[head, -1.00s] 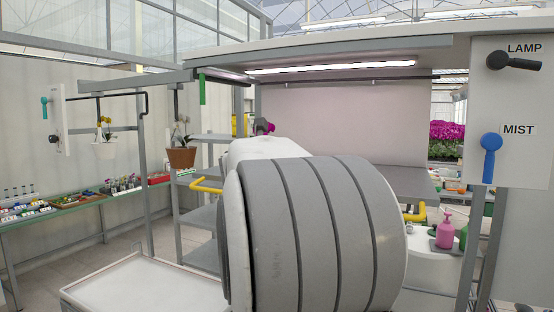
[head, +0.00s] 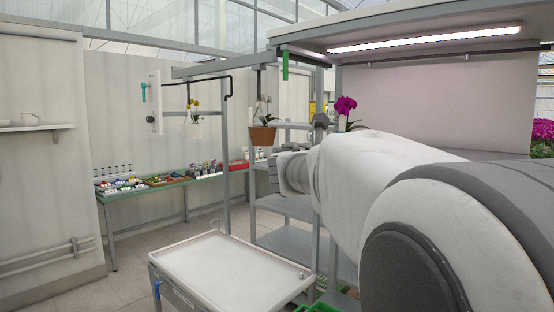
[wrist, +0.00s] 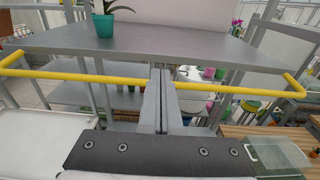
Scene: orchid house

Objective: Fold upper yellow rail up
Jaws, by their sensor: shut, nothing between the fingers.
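A yellow rail (wrist: 90,77) runs across the wrist view in front of a grey shelf (wrist: 215,48), with its ends bent back toward the frame at both sides. It lies level, below the shelf's front edge. My gripper (wrist: 160,72) is shut and empty. Its fingers cross in front of the middle of the rail in the picture and hide a short piece of it; I cannot tell whether they touch it. In the head view my arm covers the bench front, and neither the rail nor my fingers can be made out there.
A teal pot (wrist: 104,26) with a plant stands on the shelf near the rail. In the head view a white tray table (head: 222,262) stands left of my arm, and a hanging terracotta pot (head: 263,136) is above it. Open floor lies at the left.

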